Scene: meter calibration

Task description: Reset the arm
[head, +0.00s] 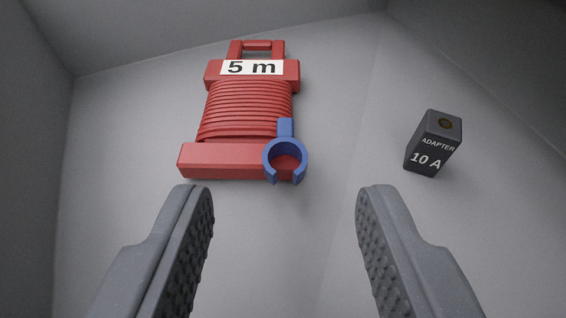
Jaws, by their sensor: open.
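My gripper (284,215) is open and empty in the head view. Its two grey, studded fingers reach in from the bottom edge with a wide gap between them. Ahead of the fingers lies a red cable winder (225,160) wound with red cable and labelled "5 m". A blue open-ended clip (300,158) sits at its near right end. The fingers appear apart from both.
A small dark box (433,143) marked "ADAPTER 10 A" stands to the right on the grey surface (335,110). Grey walls rise at the left, the back and the right. The surface between the winder and the adapter is clear.

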